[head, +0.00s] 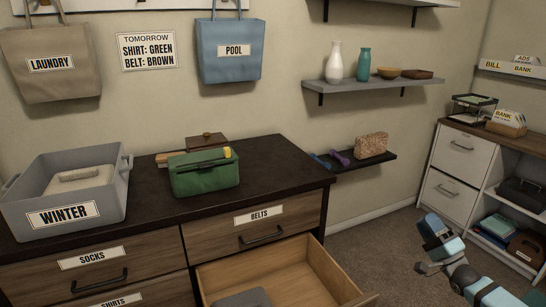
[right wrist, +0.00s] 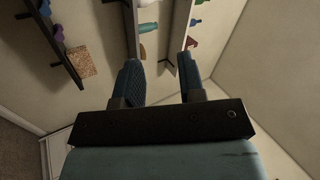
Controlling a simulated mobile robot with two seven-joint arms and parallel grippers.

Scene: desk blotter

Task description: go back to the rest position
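My right arm (head: 462,272) reaches in at the lower right of the head view, over the carpet and clear of the furniture. In the right wrist view my right gripper (right wrist: 160,62) has its two blue fingers spread apart. Nothing is between them. The wall shelves show beyond the fingers in that tilted view. My left gripper is not in the head view.
An open drawer (head: 345,291) with a grey folded item (head: 243,299) juts from the dresser (head: 285,158). A grey WINTER bin (head: 112,209) and green bag (head: 203,173) stand on top. A white cabinet (head: 450,192) stands at right. Carpet (head: 377,243) between is clear.

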